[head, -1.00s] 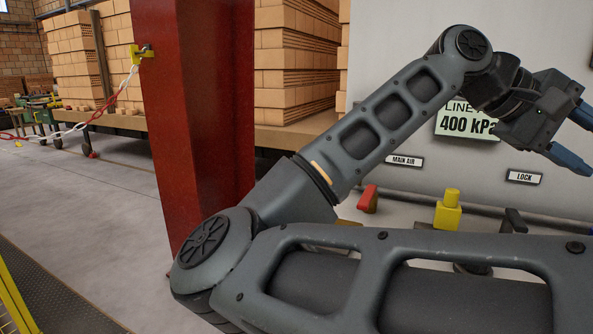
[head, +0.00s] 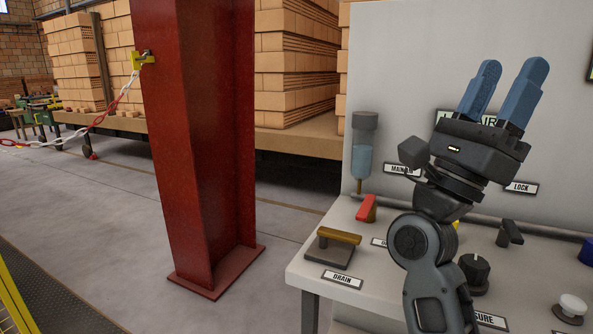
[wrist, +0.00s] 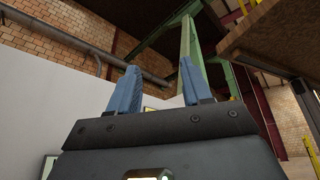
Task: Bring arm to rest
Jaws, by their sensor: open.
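My gripper (head: 507,92) is in the head view at the right, in front of the pale panel (head: 405,60). Its two blue fingers point up and stand apart with nothing between them. The forearm rises upright from the bottom edge. In the wrist view my gripper (wrist: 157,90) also shows its fingers apart and empty, aimed up at the brick wall and roof beams.
The bench (head: 305,262) carries a red lever (head: 366,208), a yellow DRAIN handle (head: 339,236), a black LOCK lever (head: 510,232) and a black knob (head: 474,273). A red column (head: 190,140) stands left of it. Brick stacks (head: 300,75) are behind. Open floor lies at left.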

